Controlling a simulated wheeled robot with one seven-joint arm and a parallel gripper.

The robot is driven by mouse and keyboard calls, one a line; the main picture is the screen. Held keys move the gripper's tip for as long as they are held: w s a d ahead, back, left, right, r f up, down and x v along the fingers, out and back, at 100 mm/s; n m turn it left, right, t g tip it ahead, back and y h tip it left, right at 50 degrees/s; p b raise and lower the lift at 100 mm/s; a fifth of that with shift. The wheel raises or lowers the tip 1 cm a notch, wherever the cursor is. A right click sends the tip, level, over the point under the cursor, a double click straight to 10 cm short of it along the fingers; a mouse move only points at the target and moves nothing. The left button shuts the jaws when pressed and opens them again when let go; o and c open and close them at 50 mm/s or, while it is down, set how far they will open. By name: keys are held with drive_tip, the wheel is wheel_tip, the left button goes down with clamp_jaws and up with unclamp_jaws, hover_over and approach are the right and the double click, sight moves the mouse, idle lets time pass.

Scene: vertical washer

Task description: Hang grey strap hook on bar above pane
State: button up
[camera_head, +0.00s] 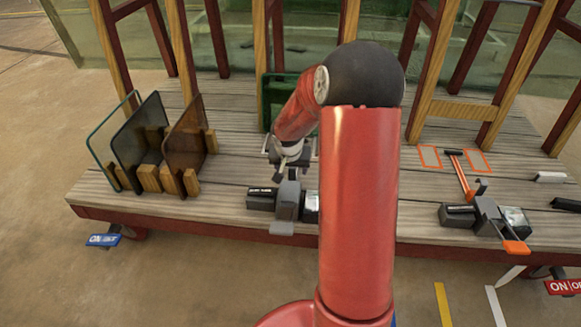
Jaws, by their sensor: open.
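My gripper (289,162) is small in view, open, low over the middle of the wooden deck, pointing down. Just in front of it is a dark device with a grey strap-like part (286,207) hanging over the deck's front edge; this may be the grey strap hook. I cannot tell whether the fingers touch it. Behind the gripper stands a dark green-framed pane (270,92), partly hidden by my arm. The bar above it is not clearly visible; my arm and the picture's top edge cut off that area.
A rack at left holds a clear pane (106,132), a dark pane (141,130) and a brown pane (185,135). A similar device with an orange end (516,247) and a red-handled hammer (461,173) lie at right. Wooden uprights (432,70) line the back.

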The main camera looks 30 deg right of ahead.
sight(292, 178)
drive_tip(key=b+x, duration=0.6)
drive_tip(key=x, duration=0.3)
drive_tip(key=shift+f, duration=0.15)
drive_tip(key=shift+f, duration=0.1)
drive_tip(key=shift+c, duration=0.3)
drive_tip(key=shift+s+f, duration=0.1)
drive_tip(key=c, duration=1.2)
drive_tip(key=shift+r+p, duration=3.45)
drive_tip(key=shift+r, duration=1.8)
drive_tip(key=shift+c, duration=0.2)
